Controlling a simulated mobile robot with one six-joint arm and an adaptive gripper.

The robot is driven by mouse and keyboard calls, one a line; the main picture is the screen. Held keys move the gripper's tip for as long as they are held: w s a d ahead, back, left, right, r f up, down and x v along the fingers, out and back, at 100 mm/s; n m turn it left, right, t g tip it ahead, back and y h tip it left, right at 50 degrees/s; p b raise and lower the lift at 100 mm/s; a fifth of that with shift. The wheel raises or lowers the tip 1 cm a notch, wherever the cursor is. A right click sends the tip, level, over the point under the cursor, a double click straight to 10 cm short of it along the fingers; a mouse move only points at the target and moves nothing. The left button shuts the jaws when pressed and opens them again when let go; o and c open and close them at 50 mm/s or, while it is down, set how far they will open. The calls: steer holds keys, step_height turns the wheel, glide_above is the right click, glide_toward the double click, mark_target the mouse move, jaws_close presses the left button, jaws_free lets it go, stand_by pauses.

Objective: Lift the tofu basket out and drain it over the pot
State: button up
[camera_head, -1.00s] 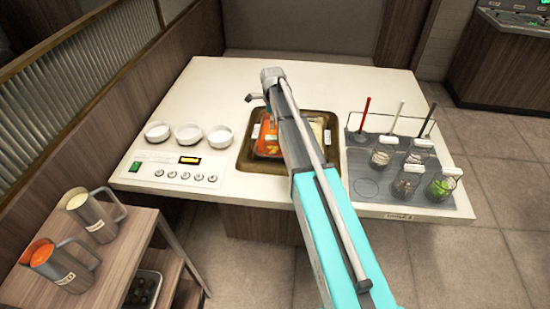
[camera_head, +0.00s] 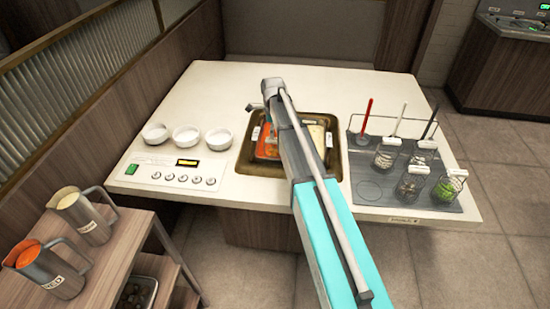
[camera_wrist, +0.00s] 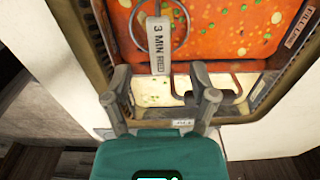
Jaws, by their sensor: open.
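The pot (camera_head: 240,165) is a square brown-rimmed vessel set into the counter, with red broth (camera_wrist: 215,25) and pale broth (camera_wrist: 152,92) in separate parts. In the wrist view my gripper (camera_wrist: 162,82) is open over the pot's near side. A grey tag reading "3 MIN" (camera_wrist: 159,45) hangs from a metal ring (camera_wrist: 160,15) over the red broth; its lower end is close to the space between the fingers. A dark U-shaped handle (camera_wrist: 207,98) shows by the right finger. I cannot tell which of these belongs to the tofu basket; my arm hides much of the pot in the head view.
Three white bowls (camera_head: 186,138) and a control panel (camera_head: 175,174) are at left. Two metal jugs (camera_head: 50,268) stand on a side cart.

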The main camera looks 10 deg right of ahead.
mark_target(274, 140)
steer(key=shift+s+d+f+b, duration=0.15)
steer(key=shift+f+b, duration=2.45)
jaws_close()
